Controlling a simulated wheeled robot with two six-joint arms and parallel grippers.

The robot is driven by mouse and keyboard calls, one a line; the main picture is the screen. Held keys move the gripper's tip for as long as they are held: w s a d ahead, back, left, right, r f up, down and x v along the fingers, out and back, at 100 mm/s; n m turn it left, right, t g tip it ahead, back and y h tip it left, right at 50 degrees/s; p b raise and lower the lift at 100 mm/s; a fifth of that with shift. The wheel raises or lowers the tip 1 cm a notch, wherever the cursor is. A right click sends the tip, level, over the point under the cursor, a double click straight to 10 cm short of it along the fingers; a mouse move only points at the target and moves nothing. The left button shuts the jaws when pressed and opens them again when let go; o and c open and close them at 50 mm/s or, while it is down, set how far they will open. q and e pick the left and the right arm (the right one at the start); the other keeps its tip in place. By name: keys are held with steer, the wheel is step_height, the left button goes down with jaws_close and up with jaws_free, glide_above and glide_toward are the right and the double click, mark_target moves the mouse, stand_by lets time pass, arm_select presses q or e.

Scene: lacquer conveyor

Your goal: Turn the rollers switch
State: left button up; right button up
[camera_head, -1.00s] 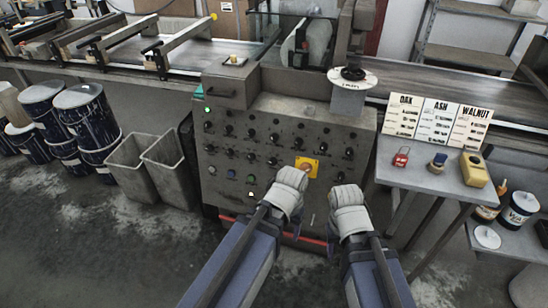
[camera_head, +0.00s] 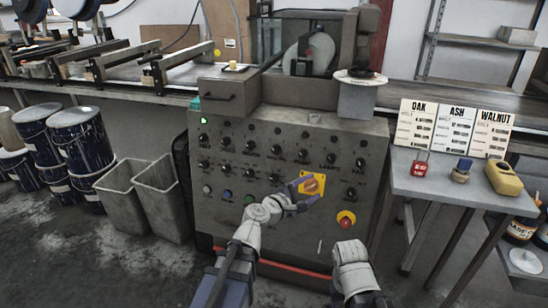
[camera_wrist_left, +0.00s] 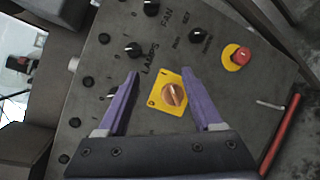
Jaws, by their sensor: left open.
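The grey control panel (camera_head: 230,150) faces me with rows of black knobs. A yellow plate with an orange rotary knob (camera_head: 313,184) is on its right part, and no rollers label is legible. In the left wrist view this knob (camera_wrist_left: 173,95) lies between the purple fingers, its grip ridge near upright in the picture. My left gripper (camera_head: 309,191) is open and empty in front of the yellow plate; contact cannot be told. It also shows in the left wrist view (camera_wrist_left: 160,73). My right gripper (camera_head: 350,262) is lower right of the panel, its fingers hidden.
A red stop button on yellow (camera_head: 346,219) sits right of the left gripper. A side table (camera_head: 430,180) at right holds a red padlock (camera_head: 420,166) and sample cards. Grey bins (camera_head: 125,195) and dark drums (camera_head: 80,140) stand left.

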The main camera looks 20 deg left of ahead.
arm_select(q)
steer(key=w+a+r+n+t+y, duration=0.35)
steer(key=a+n, duration=0.25)
steer(key=n, duration=0.4)
steer(key=n+y, duration=0.6)
steer(key=n, duration=0.5)
glide_toward(275, 152)
steer(key=w, duration=0.1)
steer(key=shift+w+a, duration=0.25)
steer(key=shift+w, duration=1.75)
steer(key=shift+w+a, duration=0.2)
steer(key=shift+w, duration=1.85)
steer(key=shift+s, duration=0.1)
jaws_close()
